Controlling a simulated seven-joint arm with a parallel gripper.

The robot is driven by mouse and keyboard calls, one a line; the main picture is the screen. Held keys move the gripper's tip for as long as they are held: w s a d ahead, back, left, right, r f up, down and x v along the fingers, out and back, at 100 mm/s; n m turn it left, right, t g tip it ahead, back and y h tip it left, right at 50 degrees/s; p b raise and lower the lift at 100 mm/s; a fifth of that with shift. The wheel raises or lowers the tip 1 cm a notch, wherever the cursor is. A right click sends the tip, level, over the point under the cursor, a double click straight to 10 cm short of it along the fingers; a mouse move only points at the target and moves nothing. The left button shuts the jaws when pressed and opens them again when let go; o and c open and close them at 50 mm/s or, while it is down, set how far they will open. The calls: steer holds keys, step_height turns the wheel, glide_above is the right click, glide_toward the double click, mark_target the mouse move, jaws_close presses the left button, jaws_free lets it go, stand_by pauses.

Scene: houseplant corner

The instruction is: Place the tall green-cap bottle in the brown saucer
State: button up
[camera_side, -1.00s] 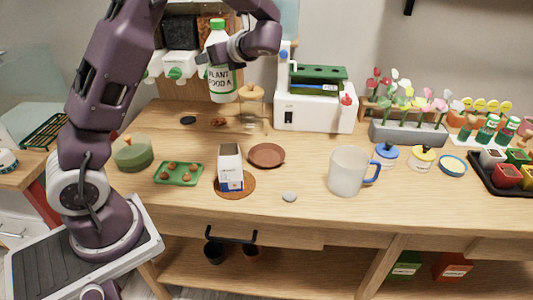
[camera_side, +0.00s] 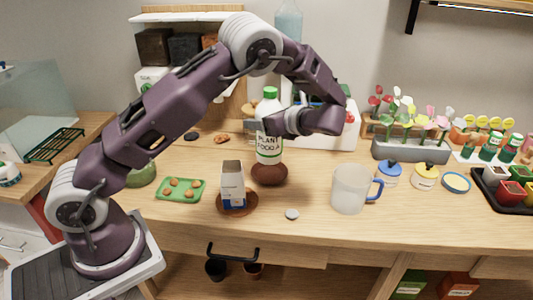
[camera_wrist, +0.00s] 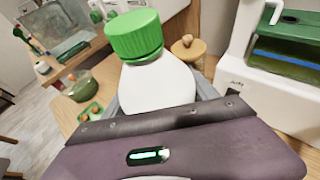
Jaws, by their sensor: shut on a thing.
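The tall white bottle with a green cap (camera_side: 269,150) is upright in the side view, its label partly covered by my gripper. My gripper (camera_side: 268,126) is shut on its upper body from the right. The bottle's base overlaps the dark brown saucer (camera_side: 270,179); I cannot tell whether it touches it or hangs just above. In the wrist view the bottle's green cap (camera_wrist: 135,35) and white shoulder stand between my gripper's fingers (camera_wrist: 157,95); the saucer is hidden there.
A small carton (camera_side: 232,181) on a reddish-brown round plate (camera_side: 250,207) stands close at the front left. A frosted mug (camera_side: 350,189) stands to the right, with a grey pebble (camera_side: 292,214) between. A green tray (camera_side: 181,197) lies left. A white machine (camera_side: 335,135) stands behind my gripper.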

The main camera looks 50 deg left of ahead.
mark_target(264, 137)
step_height(264, 137, down, 6)
steer(key=shift+r, duration=0.1)
steer(key=o, duration=1.9)
steer(key=shift+f, duration=0.2)
